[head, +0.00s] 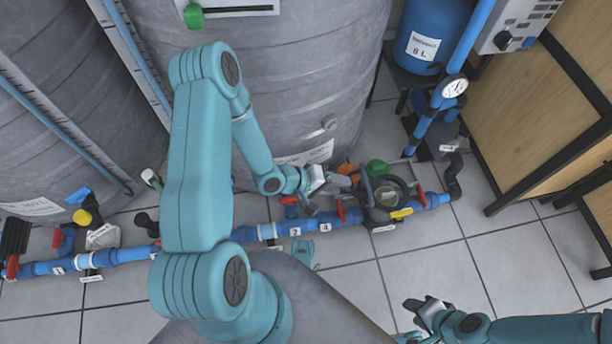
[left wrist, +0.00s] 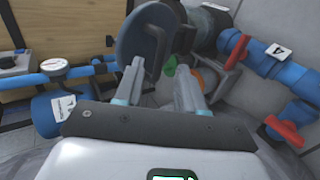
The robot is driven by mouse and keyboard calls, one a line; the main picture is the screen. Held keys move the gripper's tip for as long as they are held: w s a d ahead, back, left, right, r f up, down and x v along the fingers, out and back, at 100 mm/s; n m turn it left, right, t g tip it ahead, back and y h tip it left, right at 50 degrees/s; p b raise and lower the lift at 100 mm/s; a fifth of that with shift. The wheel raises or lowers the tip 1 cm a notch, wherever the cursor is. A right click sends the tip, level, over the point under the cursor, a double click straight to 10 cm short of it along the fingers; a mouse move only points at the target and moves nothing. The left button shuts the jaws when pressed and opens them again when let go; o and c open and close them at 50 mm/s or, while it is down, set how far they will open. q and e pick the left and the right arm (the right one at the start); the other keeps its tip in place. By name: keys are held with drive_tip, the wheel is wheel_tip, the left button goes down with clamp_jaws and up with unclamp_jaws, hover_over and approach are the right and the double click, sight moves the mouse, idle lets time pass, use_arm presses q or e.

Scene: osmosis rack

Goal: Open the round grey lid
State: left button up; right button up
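The round grey lid (left wrist: 143,40) shows in the left wrist view as a dark blue-grey disc seen tilted, with a bar across its face. In the head view, a dark round housing (head: 388,192) sits on the blue pipe, partly hidden by my left gripper. My left gripper (head: 345,178) is right beside this housing. Its two fingers (left wrist: 158,85) stand apart, with a gap between them, at the disc's lower edge. I cannot tell whether they touch it. My right gripper (head: 420,307) is low at the right above the floor, away from the pipe; its opening is unclear.
The blue pipe (head: 325,222) with red valve handles runs low along the floor. A yellow handle (head: 401,213) and a green part (head: 377,167) lie close to the housing. Large grey tanks (head: 300,85) stand behind. A wooden crate (head: 535,100) stands right. The tiled floor (head: 510,250) is clear.

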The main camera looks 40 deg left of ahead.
use_arm(q)
drive_tip(key=p+v, duration=0.3)
drive_tip(key=v, duration=0.8)
drive_tip(key=shift+p, duration=0.35)
drive_tip(key=shift+s, duration=0.1)
